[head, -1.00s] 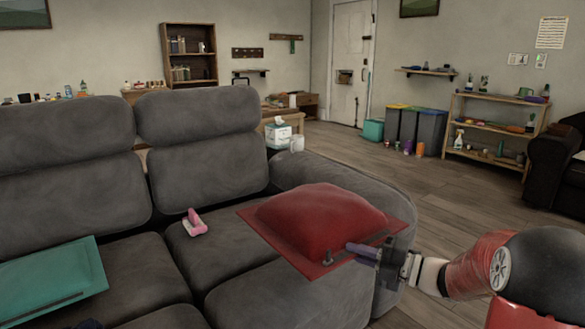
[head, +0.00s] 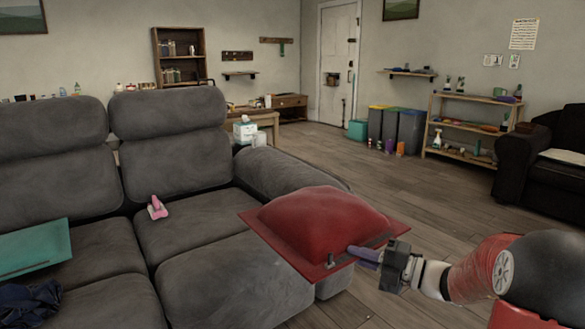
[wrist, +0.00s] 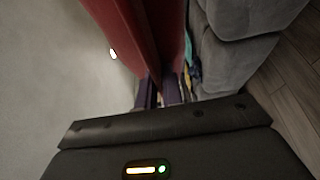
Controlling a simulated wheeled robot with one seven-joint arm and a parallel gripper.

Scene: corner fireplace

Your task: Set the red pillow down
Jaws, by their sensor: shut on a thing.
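The red pillow (head: 312,222) is square with a flat rim and a puffed middle. My gripper (head: 350,253) is shut on its near right edge in the head view. The pillow is held roughly level, overlapping the right end of the grey sofa (head: 190,222) in the picture; the gap between them cannot be judged. In the wrist view the gripper (wrist: 160,88) pinches the edge of the red pillow (wrist: 140,35), and the sofa (wrist: 232,55) shows to the right.
A teal pillow (head: 30,252), a pink object (head: 156,208) and a dark blue cloth (head: 28,303) lie on the sofa. A black armchair (head: 545,165) and a wooden shelf (head: 470,127) stand at right. The wooden floor (head: 420,185) between is open.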

